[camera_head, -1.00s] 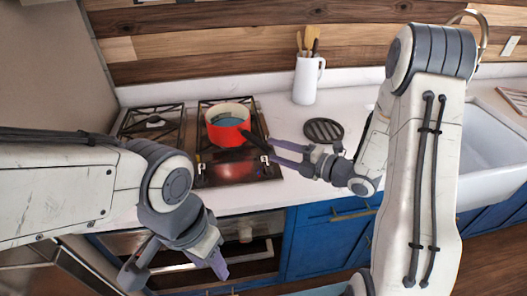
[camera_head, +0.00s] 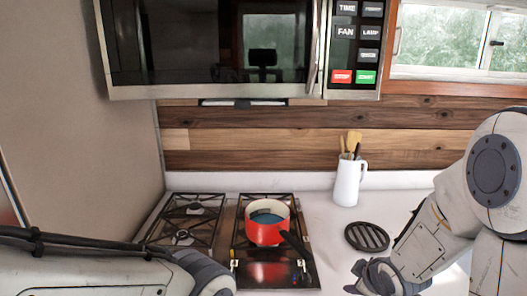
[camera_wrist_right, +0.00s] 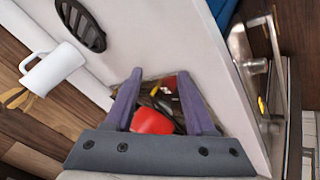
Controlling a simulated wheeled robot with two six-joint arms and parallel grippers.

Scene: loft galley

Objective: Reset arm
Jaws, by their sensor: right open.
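My right gripper (camera_head: 362,279) is at the bottom of the head view, over the white counter and right of the stove. It is open and empty. In the right wrist view its two purple-grey fingers (camera_wrist_right: 160,88) stand apart, with a red pot (camera_wrist_right: 152,121) seen between and beyond them. In the head view the red pot (camera_head: 266,224) stands upright on the stove's right burner, with blue inside and its dark handle toward the lower right. The right gripper is apart from it. My left arm shows at the lower left; its gripper is out of frame.
A black round trivet (camera_head: 367,236) lies on the counter (camera_head: 330,250) just above the right gripper. A white jug (camera_head: 347,183) with utensils stands behind it. A microwave (camera_head: 220,45) hangs over the stove (camera_head: 190,225). A wall closes the left side.

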